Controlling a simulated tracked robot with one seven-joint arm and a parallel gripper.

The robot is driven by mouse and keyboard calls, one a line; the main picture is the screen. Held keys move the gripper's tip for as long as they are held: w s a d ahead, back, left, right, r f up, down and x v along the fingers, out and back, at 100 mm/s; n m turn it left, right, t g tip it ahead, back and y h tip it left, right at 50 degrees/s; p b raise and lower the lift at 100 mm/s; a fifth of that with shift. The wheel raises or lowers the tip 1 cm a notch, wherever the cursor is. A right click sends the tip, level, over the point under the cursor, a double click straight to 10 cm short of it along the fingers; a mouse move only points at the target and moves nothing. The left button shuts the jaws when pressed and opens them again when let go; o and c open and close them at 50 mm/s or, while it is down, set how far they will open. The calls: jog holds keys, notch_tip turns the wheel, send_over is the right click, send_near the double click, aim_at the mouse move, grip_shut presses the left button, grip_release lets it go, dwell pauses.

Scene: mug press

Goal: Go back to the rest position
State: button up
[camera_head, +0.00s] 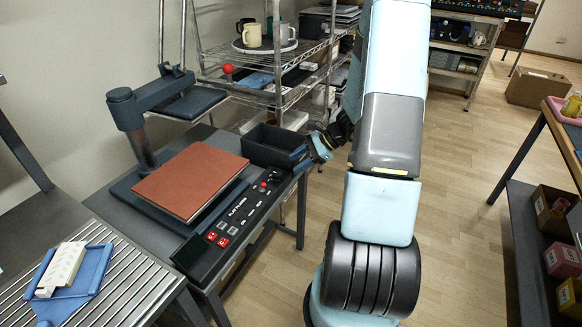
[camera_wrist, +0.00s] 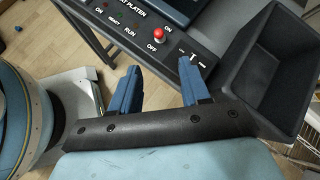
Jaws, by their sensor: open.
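My gripper (camera_head: 315,151) is at the right edge of the press table, beside the dark bin and the end of the control panel. In the wrist view my gripper (camera_wrist: 164,92) shows two blue fingers spread apart with nothing between them. The control panel (camera_wrist: 135,14) with a red knob (camera_wrist: 159,36) and a small slider switch (camera_wrist: 188,58) lies just beyond the fingertips. The heat press (camera_head: 126,112) stands on the table with its upper arm swung to the back. A reddish-brown flat slab (camera_head: 192,178) lies on its lower plate.
The dark open bin (camera_head: 273,147) is close to my gripper and looks empty. A wire rack (camera_head: 290,95) with mugs (camera_head: 252,36) on a tray stands behind. A blue tray with a white block (camera_head: 64,268) sits on the slatted table at front left. Floor (camera_head: 457,180) at right is clear.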

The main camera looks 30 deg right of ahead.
jog(key=shift+s+d+r, duration=0.1)
jog(key=shift+d+r, duration=0.05)
jog(key=shift+d, duration=0.05)
dwell(0.4)
jog(key=s+a+r+n+g+h, duration=0.1)
jog(key=s+a+r+n, duration=0.25)
jog(key=r, duration=0.35)
jog(key=s+a+r+n+g+h, duration=0.1)
jog(key=s+a+r+n+h, duration=0.1)
jog(key=a+r+n, duration=0.3)
jog(key=s+a+r+n+h, duration=0.1)
jog(key=s+a+r+n, duration=0.1)
jog(key=r, duration=0.6)
jog(key=s+a+r+n+t+h, duration=0.2)
jog(key=s+r+n+h, duration=0.3)
jog(key=s+r, duration=0.8)
jog(key=shift+s+n+t, duration=0.9)
jog(key=shift+s+n, duration=0.25)
jog(key=shift+n, duration=0.6)
